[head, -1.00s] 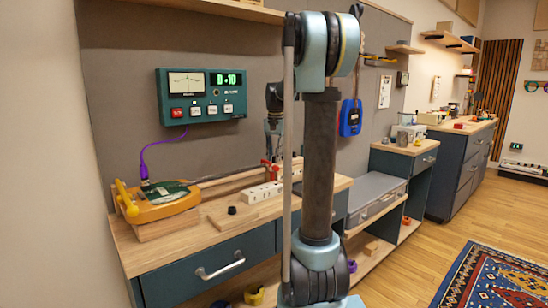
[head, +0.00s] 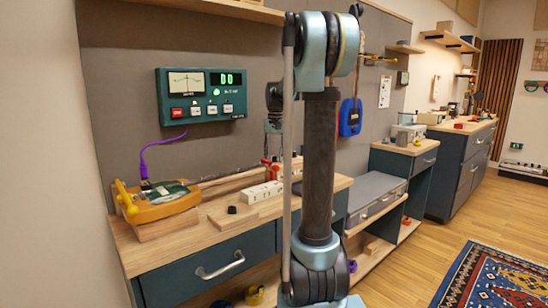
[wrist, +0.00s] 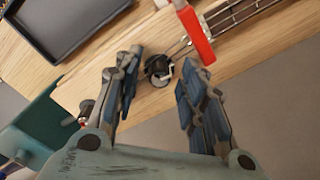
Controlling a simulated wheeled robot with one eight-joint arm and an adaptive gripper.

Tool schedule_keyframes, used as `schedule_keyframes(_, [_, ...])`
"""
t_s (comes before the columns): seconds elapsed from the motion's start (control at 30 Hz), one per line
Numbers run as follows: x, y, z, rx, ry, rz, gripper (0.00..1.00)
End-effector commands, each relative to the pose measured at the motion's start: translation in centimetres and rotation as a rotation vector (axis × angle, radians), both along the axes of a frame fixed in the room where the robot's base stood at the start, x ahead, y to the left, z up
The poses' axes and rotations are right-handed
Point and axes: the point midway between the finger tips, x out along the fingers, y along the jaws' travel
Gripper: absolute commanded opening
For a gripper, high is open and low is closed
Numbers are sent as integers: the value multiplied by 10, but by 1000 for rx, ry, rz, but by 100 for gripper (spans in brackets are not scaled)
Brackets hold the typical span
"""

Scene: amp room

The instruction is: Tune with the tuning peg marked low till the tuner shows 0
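The tuner (head: 200,95) is a green wall box with a needle dial, a row of buttons and a green display that appears to read D 0. A yellow stringed instrument (head: 155,203) lies on the bench, its neck running right to red parts (head: 267,167) near the far end. My gripper (head: 273,132) is above that end. In the wrist view my gripper (wrist: 160,88) is open, its fingers apart on either side of a small black and white round peg (wrist: 158,70), seemingly not touching it. A red piece (wrist: 194,36) stands beside the peg. No "low" marking is legible.
A white socket strip (head: 262,192) and a black knob (head: 232,209) lie on the wooden bench. A blue device (head: 350,117) hangs on the wall. A dark tray (wrist: 70,30) shows in the wrist view.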

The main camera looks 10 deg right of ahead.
Motion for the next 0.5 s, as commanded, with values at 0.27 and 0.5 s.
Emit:
schedule_keyframes(0.27, [0,0,0,-1,0,-1,40])
schedule_keyframes(0.5, [0,-1,20,-1,0,-1,40])
